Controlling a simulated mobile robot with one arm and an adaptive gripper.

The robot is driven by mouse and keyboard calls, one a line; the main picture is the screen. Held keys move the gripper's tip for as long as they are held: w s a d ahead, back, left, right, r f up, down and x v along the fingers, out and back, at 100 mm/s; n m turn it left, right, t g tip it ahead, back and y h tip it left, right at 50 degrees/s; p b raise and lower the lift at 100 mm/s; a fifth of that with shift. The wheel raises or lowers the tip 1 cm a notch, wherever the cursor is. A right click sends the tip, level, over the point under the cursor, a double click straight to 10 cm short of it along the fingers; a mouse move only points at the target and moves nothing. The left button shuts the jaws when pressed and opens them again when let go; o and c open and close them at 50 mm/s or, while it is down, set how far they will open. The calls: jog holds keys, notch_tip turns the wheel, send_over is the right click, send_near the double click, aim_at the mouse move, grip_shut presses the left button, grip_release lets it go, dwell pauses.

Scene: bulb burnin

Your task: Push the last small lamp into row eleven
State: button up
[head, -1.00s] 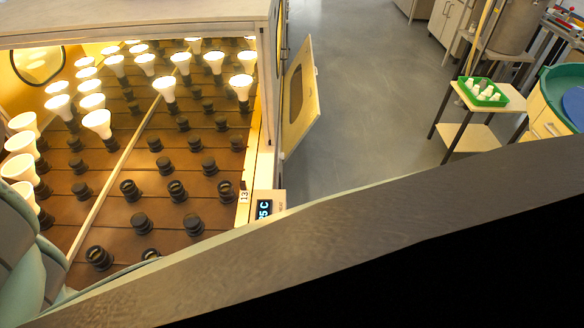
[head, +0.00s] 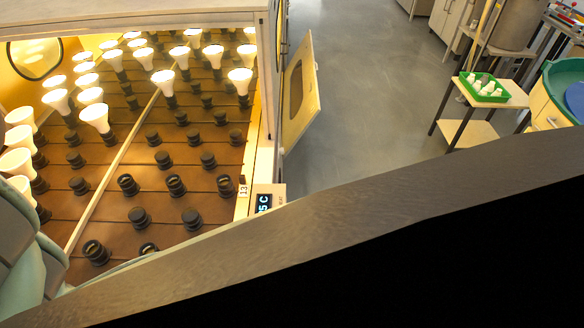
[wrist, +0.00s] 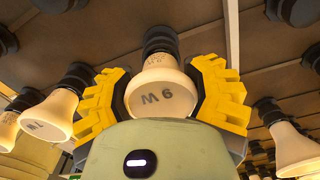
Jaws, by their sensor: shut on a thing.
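In the wrist view my gripper (wrist: 161,92) has its yellow fingers on both sides of a small cream lamp (wrist: 160,112) and is shut on it. The lamp's face is toward the camera, with a marking of a W and a 6 or 9. Its narrow end meets a black socket (wrist: 160,40); I cannot tell how deep it sits. The head view shows the socket board (head: 120,205) with black sockets, several empty, and lit white lamps (head: 94,116) at the left and back. My gripper and the held lamp are hidden there.
Other lamps stand close on the left (wrist: 50,112) and right (wrist: 290,145) of my gripper. A "13" label (head: 243,190) and a display (head: 264,203) are on the right edge. An open door (head: 299,90) stands beside the cabinet. A green tray (head: 484,88) sits on a side table.

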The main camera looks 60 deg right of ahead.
jog(key=shift+f, duration=0.2)
jog(key=o, duration=1.4)
jog(key=shift+r, duration=0.1)
notch_tip(320, 180, up, 6)
jog(key=shift+w+d+f, duration=0.1)
jog(key=shift+r, duration=0.75)
